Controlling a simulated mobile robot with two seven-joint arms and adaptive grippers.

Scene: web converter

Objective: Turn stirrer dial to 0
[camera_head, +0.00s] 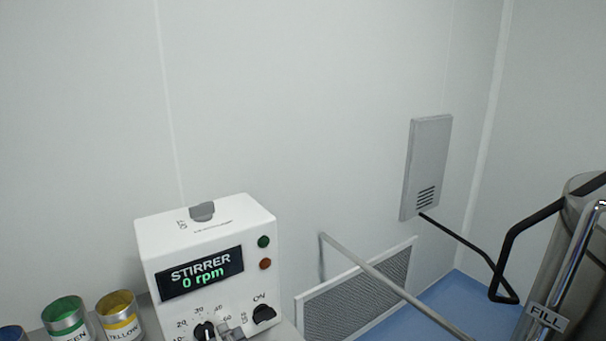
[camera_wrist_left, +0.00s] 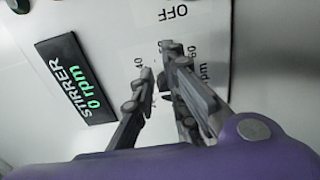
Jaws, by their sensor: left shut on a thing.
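The white stirrer box (camera_head: 250,217) stands at the lower left of the head view. My right gripper is not in view.
A black ON knob (camera_head: 264,314) sits right of the dial. Green (camera_head: 66,318) and yellow (camera_head: 119,312) cans stand left of the box. A grey bar (camera_head: 385,282) and a steel vessel marked FILL (camera_head: 545,316) are at the right.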

